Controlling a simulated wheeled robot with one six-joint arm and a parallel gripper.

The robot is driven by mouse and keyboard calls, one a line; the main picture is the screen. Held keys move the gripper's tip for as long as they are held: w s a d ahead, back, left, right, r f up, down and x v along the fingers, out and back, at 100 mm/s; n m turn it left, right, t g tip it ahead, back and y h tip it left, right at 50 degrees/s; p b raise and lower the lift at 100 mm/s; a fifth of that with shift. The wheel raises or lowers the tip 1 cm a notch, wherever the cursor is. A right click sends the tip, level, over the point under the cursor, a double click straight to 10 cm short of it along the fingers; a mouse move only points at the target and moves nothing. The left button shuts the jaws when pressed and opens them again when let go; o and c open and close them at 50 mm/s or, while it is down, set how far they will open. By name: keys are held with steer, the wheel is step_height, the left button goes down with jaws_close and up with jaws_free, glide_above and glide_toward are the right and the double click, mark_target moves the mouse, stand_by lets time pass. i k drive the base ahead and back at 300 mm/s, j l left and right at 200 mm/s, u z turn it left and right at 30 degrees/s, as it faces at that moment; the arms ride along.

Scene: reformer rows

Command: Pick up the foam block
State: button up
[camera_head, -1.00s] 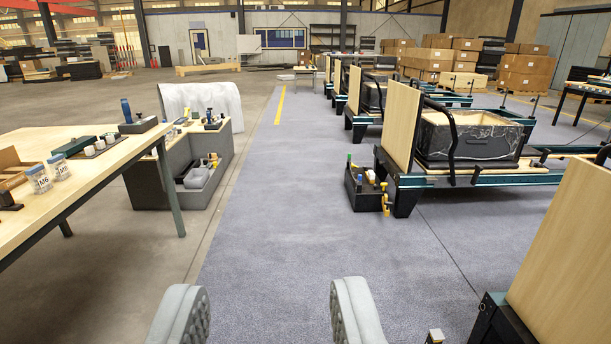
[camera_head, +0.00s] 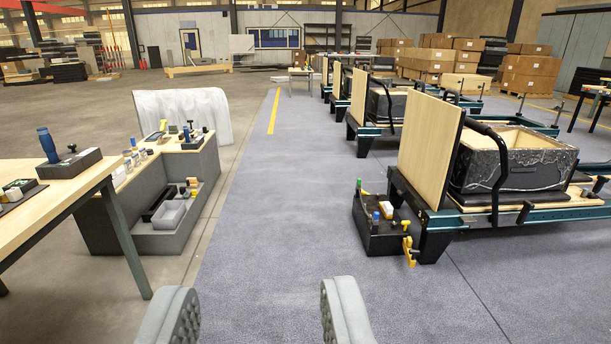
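My gripper (camera_head: 258,325) shows at the bottom of the view, its two grey ridged fingers wide apart with only the floor between them. It is open and empty. I cannot make out a foam block for certain. A grey cart (camera_head: 205,165) with small tools and jars on top stands ahead on the left; its lower shelf holds a light grey box-like piece (camera_head: 168,214) and small items. A black tool caddy (camera_head: 372,238) with coloured bottles and a yellow clamp sits on the floor ahead on the right.
A wooden workbench (camera_head: 28,222) stands close on the left. Reformer frames (camera_head: 520,217) with upright wooden boards (camera_head: 428,140) line the right. The grey-blue carpet aisle (camera_head: 285,190) between is clear. Cardboard boxes (camera_head: 530,73) are stacked at the back right.

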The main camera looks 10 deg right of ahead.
mark_target(388, 209)
steer(key=i+j+z, duration=0.1)
steer(key=i+z, duration=0.15)
steer(key=i, duration=0.3)
steer(key=i+j+z, duration=0.3)
steer(key=i, duration=0.25)
steer(key=i+j+z, duration=0.25)
steer(key=i, duration=0.25)
steer(key=i+j+z, duration=0.25)
steer(key=i, duration=0.25)
steer(key=i+l, duration=0.4)
steer(key=i, duration=0.3)
steer(key=i+l+u, duration=0.15)
steer(key=i+l, duration=0.25)
steer(key=i, duration=0.25)
steer(key=i+l, duration=0.5)
steer(key=i, duration=0.15)
steer(key=i+j+u, duration=0.05)
